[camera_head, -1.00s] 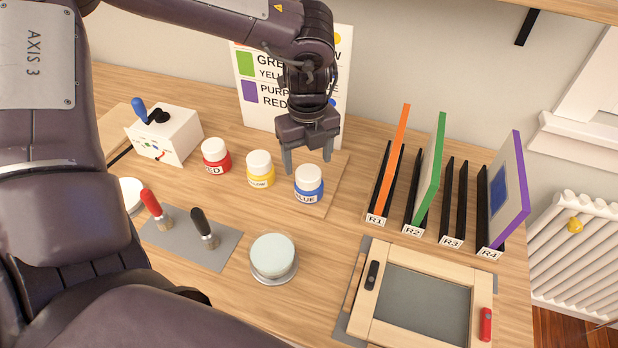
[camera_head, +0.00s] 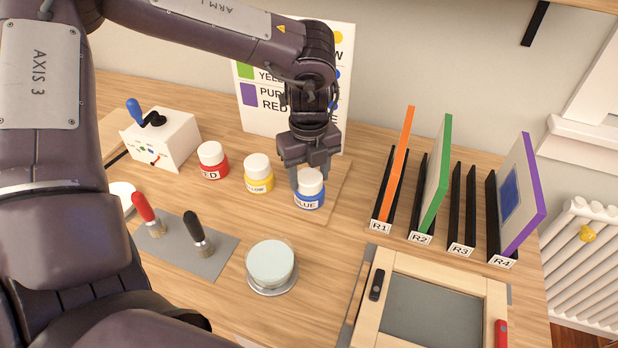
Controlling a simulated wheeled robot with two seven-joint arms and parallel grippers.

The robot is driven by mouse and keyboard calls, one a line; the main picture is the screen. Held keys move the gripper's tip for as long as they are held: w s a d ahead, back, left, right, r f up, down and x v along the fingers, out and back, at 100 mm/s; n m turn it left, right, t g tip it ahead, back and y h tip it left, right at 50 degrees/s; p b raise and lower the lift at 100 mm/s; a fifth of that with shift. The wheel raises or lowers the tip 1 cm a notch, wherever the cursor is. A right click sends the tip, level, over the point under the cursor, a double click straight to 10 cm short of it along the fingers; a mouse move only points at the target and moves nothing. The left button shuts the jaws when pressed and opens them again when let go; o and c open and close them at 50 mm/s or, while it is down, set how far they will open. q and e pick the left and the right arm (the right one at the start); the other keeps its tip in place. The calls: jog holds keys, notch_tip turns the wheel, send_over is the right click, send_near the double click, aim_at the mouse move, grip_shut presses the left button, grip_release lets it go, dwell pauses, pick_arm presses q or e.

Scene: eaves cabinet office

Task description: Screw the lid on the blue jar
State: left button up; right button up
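The blue jar (camera_head: 308,201) stands upright on a thin wooden board, with its label facing me and a white lid (camera_head: 310,181) on top. My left gripper (camera_head: 310,173) points down over this jar. Its two fingers have drawn in and sit against the left and right sides of the white lid. The gripper's palm and fingers hide part of the lid's top and back. Whether the lid is fully seated is too small to tell. My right gripper is not in view.
The yellow jar (camera_head: 258,180) and red jar (camera_head: 212,166) stand left of the blue jar, both with white lids. A rack with upright coloured frames (camera_head: 437,180) is to the right. A round pale-topped tin (camera_head: 270,264) and a wooden frame (camera_head: 376,327) are nearer me.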

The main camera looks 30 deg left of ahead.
pick_arm(q)
jog(key=shift+c, duration=1.2)
jog(key=shift+r, duration=0.2)
dwell(0.6)
